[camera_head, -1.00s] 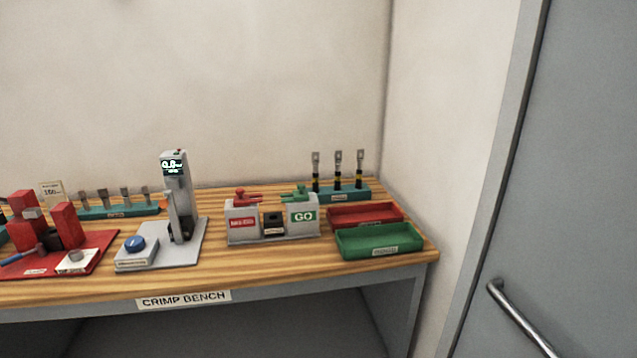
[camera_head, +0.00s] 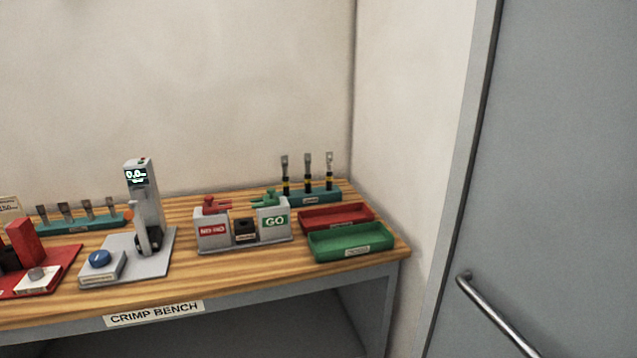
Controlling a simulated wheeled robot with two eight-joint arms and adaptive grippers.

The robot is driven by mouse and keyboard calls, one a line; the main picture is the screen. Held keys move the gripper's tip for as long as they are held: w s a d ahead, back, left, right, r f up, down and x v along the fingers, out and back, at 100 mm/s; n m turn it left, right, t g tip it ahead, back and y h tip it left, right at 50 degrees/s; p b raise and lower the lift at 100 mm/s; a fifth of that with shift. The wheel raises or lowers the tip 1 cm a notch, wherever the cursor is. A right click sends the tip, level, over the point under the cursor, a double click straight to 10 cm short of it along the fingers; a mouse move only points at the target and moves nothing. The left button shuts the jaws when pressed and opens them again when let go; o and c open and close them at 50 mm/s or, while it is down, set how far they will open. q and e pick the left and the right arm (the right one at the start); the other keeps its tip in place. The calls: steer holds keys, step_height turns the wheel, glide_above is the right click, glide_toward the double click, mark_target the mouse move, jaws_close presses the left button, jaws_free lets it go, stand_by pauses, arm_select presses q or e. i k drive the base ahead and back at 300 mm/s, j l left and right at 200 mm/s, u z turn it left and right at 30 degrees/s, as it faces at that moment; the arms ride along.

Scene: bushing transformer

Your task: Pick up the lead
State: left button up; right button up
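Several leads stand upright in a teal rack (camera_head: 318,198) at the back right of the bench. Neither of my grippers is in view.
The wooden crimp bench (camera_head: 190,275) holds a GO / NO-GO gauge (camera_head: 243,230), a grey press with display (camera_head: 143,200), a red tray (camera_head: 337,217), a green tray (camera_head: 350,241), a red fixture (camera_head: 30,262) and a lug rack (camera_head: 80,225). A grey door with a handle (camera_head: 500,318) is at right.

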mark_target(329, 161)
steer(key=u, duration=3.45)
steer(key=z, duration=0.65)
steer(key=l+z, duration=0.3)
steer(key=z, duration=0.15)
steer(key=k+l+z, duration=0.1)
steer(key=l+z, duration=0.55)
steer(key=z, duration=0.3)
steer(key=i+l+z, duration=0.1)
steer(key=l+z, duration=0.15)
steer(key=z, duration=0.2)
